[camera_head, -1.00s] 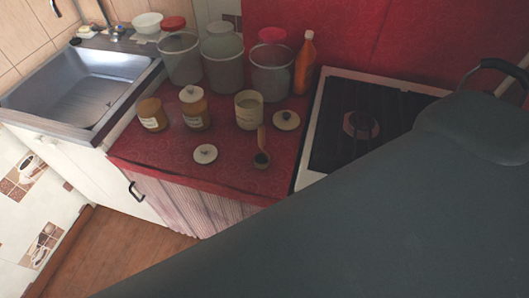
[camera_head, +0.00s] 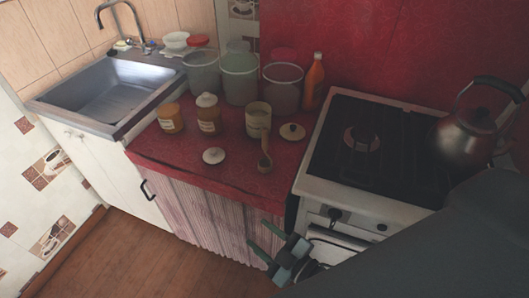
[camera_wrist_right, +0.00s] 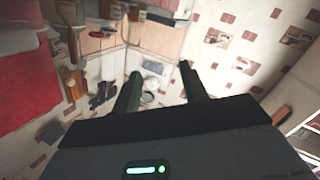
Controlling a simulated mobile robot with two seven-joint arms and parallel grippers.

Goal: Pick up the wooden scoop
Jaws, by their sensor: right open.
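The wooden scoop (camera_head: 265,158) lies on the red counter (camera_head: 228,178) near its front edge, its handle pointing to the back and its dark bowl to the front. It leans against or lies close beside a cream open jar (camera_head: 258,122); I cannot tell which. My right gripper (camera_head: 264,241) is open and empty, in front of the counter and below its edge, apart from the scoop. Its two fingers also show in the right wrist view (camera_wrist_right: 158,82), with nothing between them. My left gripper is not in view.
Large grey canisters (camera_head: 239,78) and an orange bottle (camera_head: 314,82) are behind. A stove (camera_head: 314,186) with a kettle (camera_head: 467,135) is right.

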